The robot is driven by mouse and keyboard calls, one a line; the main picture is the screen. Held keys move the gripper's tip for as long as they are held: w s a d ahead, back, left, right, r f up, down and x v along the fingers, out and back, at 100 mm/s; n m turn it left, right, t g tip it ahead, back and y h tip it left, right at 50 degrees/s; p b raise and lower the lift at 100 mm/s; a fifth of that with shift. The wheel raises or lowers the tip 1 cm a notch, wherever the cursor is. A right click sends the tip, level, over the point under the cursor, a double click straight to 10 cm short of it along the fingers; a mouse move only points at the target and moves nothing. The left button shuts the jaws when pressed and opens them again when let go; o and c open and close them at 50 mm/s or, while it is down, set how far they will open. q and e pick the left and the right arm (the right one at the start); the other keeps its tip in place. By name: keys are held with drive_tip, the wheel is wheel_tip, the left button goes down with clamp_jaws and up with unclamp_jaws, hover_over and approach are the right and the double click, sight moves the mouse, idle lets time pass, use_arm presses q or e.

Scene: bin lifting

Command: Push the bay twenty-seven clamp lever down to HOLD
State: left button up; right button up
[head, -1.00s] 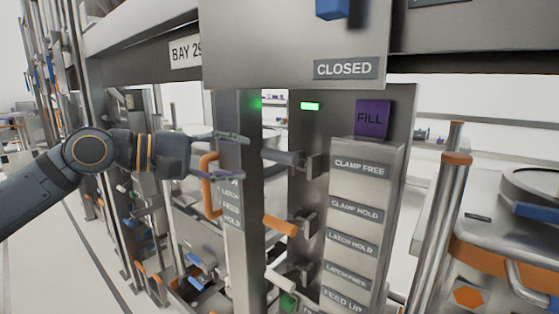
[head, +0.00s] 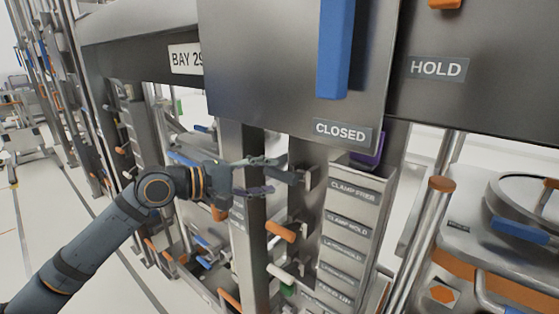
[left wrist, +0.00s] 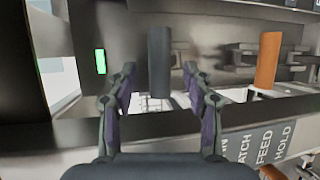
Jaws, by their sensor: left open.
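My left gripper (head: 275,175) is open at the dark grey lever (head: 288,175) on the bay's post. In the left wrist view this lever (left wrist: 159,55) stands between the spread fingers, with gaps on both sides. The lever sticks out about level from its bracket, beside the CLAMP FREE label (head: 353,191). The CLAMP HOLD label (head: 347,225) is below that. An orange lever (head: 280,232) sits lower; it also shows in the left wrist view (left wrist: 268,60). The sign (head: 185,59) begins BAY 2; its last digit is cut off. My right gripper is not in view.
A grey panel (head: 262,75) marked CLOSED, with a blue handle (head: 335,45), overhangs the levers. A white lever (head: 283,272) is below the orange one. A steel post (head: 425,235) and a round-topped vessel (head: 520,205) stand at the right. Open floor lies left.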

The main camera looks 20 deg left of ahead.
sight(275, 175)
use_arm(q)
drive_tip(key=shift+w+d+r+p, duration=0.1)
drive_tip(key=shift+w+d+p, duration=0.45)
drive_tip(key=shift+d+p, duration=0.1)
drive_tip(key=shift+w+d+f, duration=0.25)
drive_tip(key=shift+w+d, duration=0.15)
drive_tip(key=shift+w, duration=0.2)
drive_tip(key=shift+w+d+f+p, duration=0.2)
drive_tip(key=shift+w+d+p, duration=0.05)
drive_tip(key=shift+d+p, duration=0.15)
drive_tip(key=shift+a, duration=0.1)
drive_tip(key=shift+c, duration=0.3)
clamp_jaws()
